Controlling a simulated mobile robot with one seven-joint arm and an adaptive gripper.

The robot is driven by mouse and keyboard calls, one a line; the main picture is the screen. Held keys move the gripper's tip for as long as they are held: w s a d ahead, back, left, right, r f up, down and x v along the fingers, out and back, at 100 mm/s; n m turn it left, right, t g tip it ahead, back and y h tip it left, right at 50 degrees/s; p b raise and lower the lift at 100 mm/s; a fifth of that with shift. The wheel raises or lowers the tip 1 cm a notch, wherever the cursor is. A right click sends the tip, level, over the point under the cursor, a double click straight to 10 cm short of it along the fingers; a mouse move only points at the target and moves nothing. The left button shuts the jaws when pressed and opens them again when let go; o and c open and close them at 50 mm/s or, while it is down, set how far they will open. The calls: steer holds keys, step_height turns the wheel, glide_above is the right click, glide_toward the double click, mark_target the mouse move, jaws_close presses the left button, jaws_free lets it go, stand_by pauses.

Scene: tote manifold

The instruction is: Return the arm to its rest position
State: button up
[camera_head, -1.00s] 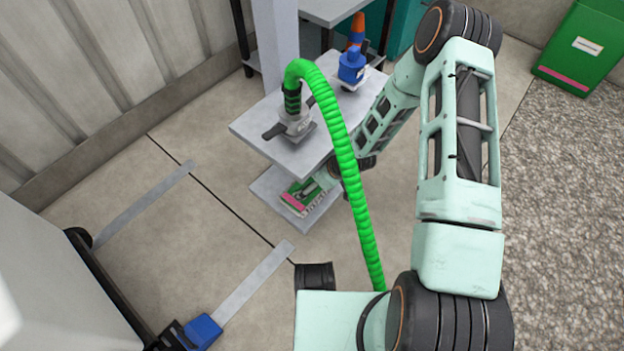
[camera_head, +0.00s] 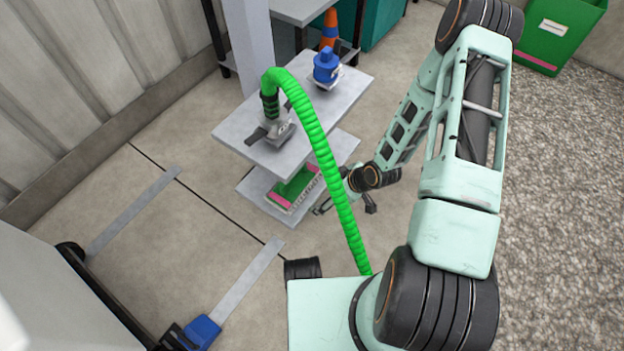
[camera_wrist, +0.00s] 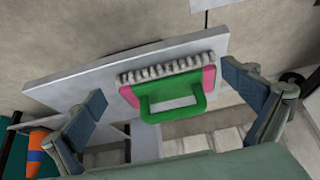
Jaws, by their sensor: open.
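My arm comes from the lower right of the head view, bends at the top right and reaches down to the middle. My gripper (camera_head: 345,203) is at its end, low beside the stand's lower shelf and partly behind the green hose. In the wrist view my gripper (camera_wrist: 165,105) shows two fingers spread wide with nothing between them. A green-handled brush with pink ends and pale bristles (camera_wrist: 170,85) lies ahead of the fingers, apart from them. The brush (camera_head: 293,188) is on the lower shelf (camera_head: 262,198) in the head view.
A green hose (camera_head: 325,155) arches from a grey fitting (camera_head: 274,128) on the upper shelf (camera_head: 233,130) down in front of my arm. A blue-topped fitting (camera_head: 326,68) also stands on that shelf. A green bin (camera_head: 565,35) is at top right. Gravel floor lies open at right.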

steer(key=shift+s+d, duration=0.6)
steer(key=shift+d, duration=0.1)
